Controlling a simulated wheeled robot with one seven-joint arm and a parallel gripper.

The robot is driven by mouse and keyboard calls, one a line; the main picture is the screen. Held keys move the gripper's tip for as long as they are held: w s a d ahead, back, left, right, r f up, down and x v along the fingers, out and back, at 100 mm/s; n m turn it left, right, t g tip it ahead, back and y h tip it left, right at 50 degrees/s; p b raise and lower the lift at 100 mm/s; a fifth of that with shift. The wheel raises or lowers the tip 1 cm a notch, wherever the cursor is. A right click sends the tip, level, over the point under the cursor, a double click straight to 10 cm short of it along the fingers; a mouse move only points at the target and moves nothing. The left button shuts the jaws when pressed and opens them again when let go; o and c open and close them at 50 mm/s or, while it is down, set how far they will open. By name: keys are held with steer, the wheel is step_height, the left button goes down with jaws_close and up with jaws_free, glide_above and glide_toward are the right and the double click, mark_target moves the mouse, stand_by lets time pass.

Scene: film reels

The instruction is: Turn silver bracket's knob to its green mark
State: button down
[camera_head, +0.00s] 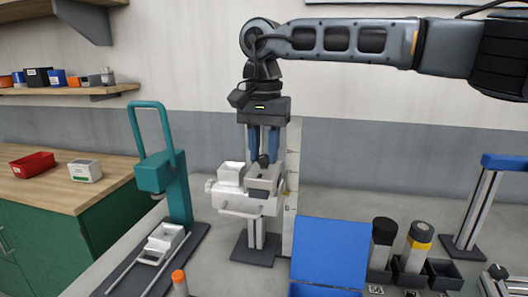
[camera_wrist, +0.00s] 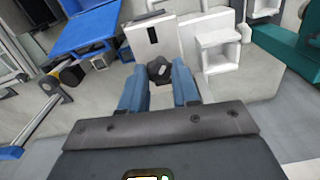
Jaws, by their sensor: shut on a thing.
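The pale silver-grey bracket (camera_head: 248,206) stands on a dark-based post in the middle of the head view, with box-like blocks on top. In the wrist view its pale body (camera_wrist: 155,38) fills the upper middle. A dark knob (camera_head: 263,160) sits at its top and also shows in the wrist view (camera_wrist: 159,71). My gripper (camera_head: 264,152) points down over the bracket, its blue fingers on either side of the knob and shut on it. It also shows in the wrist view (camera_wrist: 160,88). I cannot make out a green mark or the knob's pointer.
A teal press-like frame (camera_head: 152,172) stands close on the left. A white scale strip (camera_head: 291,180) rises just behind the bracket's right side. An open blue case (camera_head: 330,250), canisters (camera_head: 418,243) in dark holders and a blue-topped stand (camera_head: 480,205) are on the right.

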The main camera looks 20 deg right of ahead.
mark_target(264, 156)
steer(key=m+b, duration=0.1)
steer(key=m, duration=0.5)
steer(key=m+b, duration=0.1)
steer(key=m, duration=0.5)
steer(key=m+b, duration=0.1)
steer(key=m, duration=0.5)
steer(key=m+b, duration=0.1)
steer(key=m, duration=0.5)
stand_by(1.3)
steer(key=c, duration=0.8)
jaws_free()
steer(key=shift+r, duration=0.15)
steer(key=shift+r+b, duration=0.4)
steer(key=shift+r, duration=3.4)
